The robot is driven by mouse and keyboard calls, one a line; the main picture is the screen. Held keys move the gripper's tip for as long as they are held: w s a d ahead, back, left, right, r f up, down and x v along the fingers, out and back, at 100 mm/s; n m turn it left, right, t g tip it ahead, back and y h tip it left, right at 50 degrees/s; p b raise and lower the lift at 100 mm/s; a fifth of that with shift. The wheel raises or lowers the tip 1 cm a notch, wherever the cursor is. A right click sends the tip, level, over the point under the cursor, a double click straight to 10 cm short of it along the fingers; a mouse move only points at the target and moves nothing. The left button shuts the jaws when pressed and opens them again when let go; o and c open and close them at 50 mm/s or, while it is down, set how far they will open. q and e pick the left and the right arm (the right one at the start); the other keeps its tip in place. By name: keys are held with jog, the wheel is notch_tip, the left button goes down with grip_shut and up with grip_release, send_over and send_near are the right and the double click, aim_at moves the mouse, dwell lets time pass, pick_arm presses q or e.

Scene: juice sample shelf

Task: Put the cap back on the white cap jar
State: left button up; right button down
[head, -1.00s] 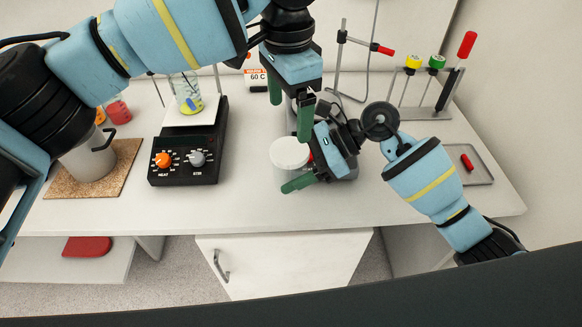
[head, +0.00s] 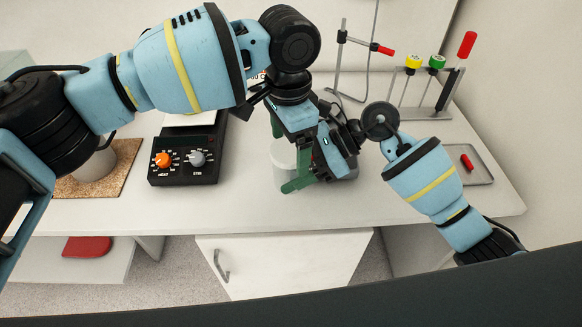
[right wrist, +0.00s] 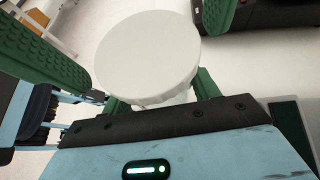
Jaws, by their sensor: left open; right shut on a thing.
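The white cap (right wrist: 148,55) shows as a round disc on top of the jar in the right wrist view; I cannot tell how firmly it sits. The pale jar (head: 283,177) stands over the bench, partly hidden by my grippers. My right gripper (head: 300,183) is shut on the jar from the right, below the cap. My left gripper (head: 289,146) is open just above the jar, reaching down from above. In the right wrist view its green fingers stand on either side of the cap, apart from each other.
A cork mat (head: 122,170) is at far left. A rack (head: 436,108) with yellow and green tops and a grey tray (head: 481,174) are at right. The bench front is clear.

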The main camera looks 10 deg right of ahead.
pick_arm(q)
jog(key=c, duration=1.1)
jog(key=shift+o, duration=0.2)
jog(key=m, duration=0.9)
jog(key=shift+w+m, duration=0.1)
jog(key=shift+m, duration=0.2)
jog(key=o, duration=1.1)
jog(key=shift+r, duration=0.1)
jog(key=shift+r, duration=2.2)
